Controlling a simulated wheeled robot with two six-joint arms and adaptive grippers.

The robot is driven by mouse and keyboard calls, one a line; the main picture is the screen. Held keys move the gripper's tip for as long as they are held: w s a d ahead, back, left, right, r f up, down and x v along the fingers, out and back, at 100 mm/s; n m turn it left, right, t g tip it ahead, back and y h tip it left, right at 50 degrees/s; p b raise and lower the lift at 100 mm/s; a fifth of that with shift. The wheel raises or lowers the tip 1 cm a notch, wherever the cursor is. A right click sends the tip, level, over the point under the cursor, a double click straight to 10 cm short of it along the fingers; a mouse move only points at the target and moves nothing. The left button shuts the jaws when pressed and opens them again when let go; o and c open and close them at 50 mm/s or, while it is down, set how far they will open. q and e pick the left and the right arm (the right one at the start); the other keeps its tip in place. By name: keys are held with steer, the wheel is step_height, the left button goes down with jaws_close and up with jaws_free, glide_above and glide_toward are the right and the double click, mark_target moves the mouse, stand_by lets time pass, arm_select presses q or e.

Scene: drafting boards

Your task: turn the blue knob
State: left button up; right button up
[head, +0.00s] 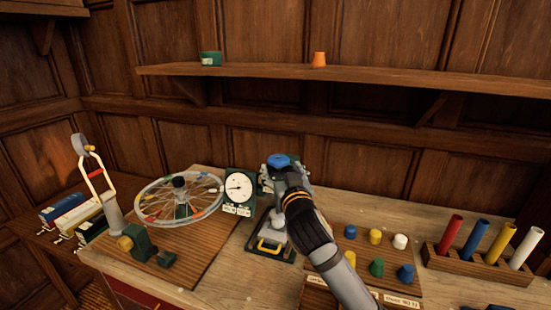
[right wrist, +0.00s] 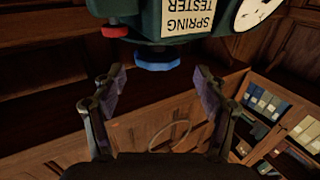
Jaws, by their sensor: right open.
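The blue knob (head: 278,160) sits at the top of a dark green spring tester (head: 264,236) on the bench. In the right wrist view the blue knob (right wrist: 157,62) juts from the tester's green body (right wrist: 185,20), whose label is upside down. My right gripper (head: 288,180) is just in front of the tester and hides part of it. In the right wrist view its fingers (right wrist: 160,78) are spread wide, one on each side of the knob's line. The knob is just ahead of the fingertips, with no contact visible. My left gripper is not in view.
A red knob (right wrist: 117,31) sits beside the blue one. To the right are a board of coloured pegs (head: 350,262) and a rack of coloured tubes (head: 470,263). A shelf (head: 420,79) runs above.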

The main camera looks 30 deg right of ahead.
mark_target(276, 155)
steer(key=p+x, duration=0.2)
steer(key=x, duration=0.6)
steer(key=shift+w+d, duration=0.15)
steer(key=shift+d, duration=0.15)
steer(key=shift+w+d+f, duration=0.1)
steer(key=shift+w+d, duration=0.05)
steer(key=shift+w, duration=0.3)
steer(key=shift+c, duration=0.3)
steer(key=c, duration=1)
steer(key=shift+c, duration=0.7)
